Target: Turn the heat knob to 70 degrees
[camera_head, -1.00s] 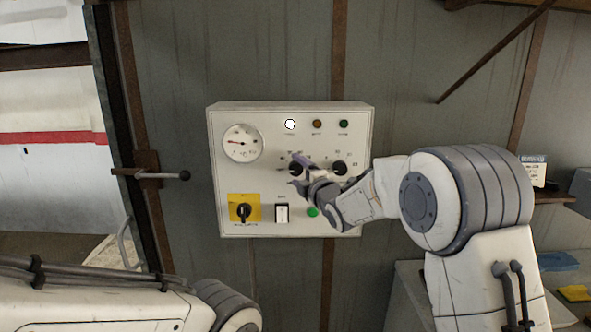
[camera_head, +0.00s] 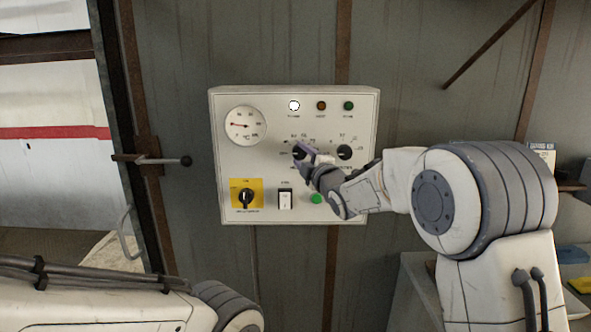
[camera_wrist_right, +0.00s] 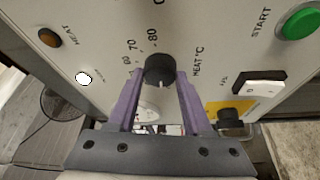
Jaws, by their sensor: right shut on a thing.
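The heat knob (camera_head: 298,152) is a round black dial on the left of the panel's middle row. It also shows in the wrist view (camera_wrist_right: 158,68), beside the "HEAT °C" label and the printed 60, 70 and 80. A pale mark on the knob is on the side toward my gripper's palm, away from the 70 and 80. My right gripper (camera_wrist_right: 159,76) is shut on the heat knob, with one purple finger on each side. In the head view the right gripper (camera_head: 306,158) partly covers the knob. My left gripper is out of view.
The panel (camera_head: 228,180) also holds a gauge (camera_head: 245,126), a second black knob (camera_head: 344,152), a yellow-backed switch (camera_head: 246,196), a white rocker switch (camera_head: 285,199) and a green button (camera_head: 317,198). A lever (camera_head: 185,160) sticks out left of the panel.

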